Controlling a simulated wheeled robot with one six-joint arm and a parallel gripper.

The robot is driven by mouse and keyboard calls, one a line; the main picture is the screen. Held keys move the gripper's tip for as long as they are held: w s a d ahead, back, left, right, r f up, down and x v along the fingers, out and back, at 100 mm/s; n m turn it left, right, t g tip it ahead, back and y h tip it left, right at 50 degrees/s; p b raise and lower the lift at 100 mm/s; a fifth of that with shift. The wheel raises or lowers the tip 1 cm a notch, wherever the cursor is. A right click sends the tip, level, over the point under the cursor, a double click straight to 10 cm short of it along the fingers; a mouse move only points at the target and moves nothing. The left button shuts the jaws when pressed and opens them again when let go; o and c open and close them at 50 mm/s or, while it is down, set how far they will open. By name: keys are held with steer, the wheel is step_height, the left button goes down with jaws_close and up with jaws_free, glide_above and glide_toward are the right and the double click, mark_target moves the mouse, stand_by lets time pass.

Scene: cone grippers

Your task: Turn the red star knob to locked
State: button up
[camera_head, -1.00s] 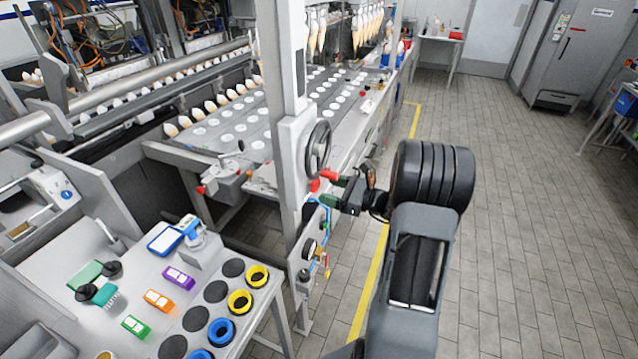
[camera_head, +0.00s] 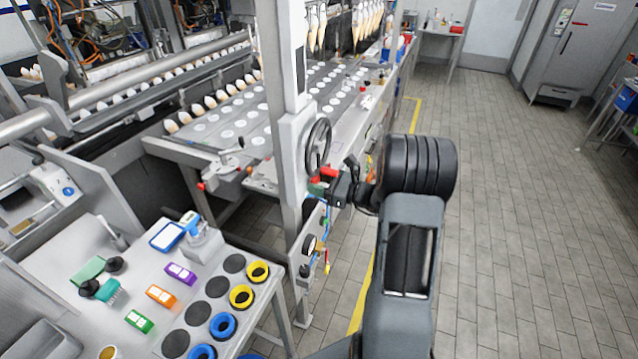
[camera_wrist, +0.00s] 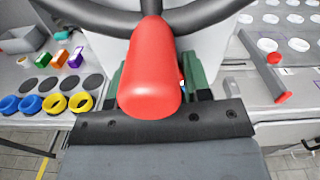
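The red star knob (camera_head: 315,188) shows only as a small red patch on the pale post, just below the black handwheel (camera_head: 318,145). My gripper (camera_head: 322,186) is at it from the right, with green fingers. In the wrist view my gripper's green fingers (camera_wrist: 157,85) stand apart. The handwheel's red handle (camera_wrist: 150,75) fills the middle there and hides the space between the fingers, so the knob is not seen. I cannot tell whether the fingers touch it.
The handwheel's red handle (camera_head: 328,173) juts out just above my gripper. Hoses and a yellow-red fitting (camera_head: 326,262) hang below on the post. A table (camera_head: 130,262) with coloured rings is at left. Open floor (camera_head: 520,220) lies at right.

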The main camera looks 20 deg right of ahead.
steer(key=c, duration=0.4)
steer(key=shift+r+m+p, duration=0.1)
steer(key=shift+m+p, duration=0.4)
steer(key=shift+m, duration=0.3)
steer(key=o, duration=0.9)
steer(key=b+v, duration=0.3)
steer(key=v, duration=1.1)
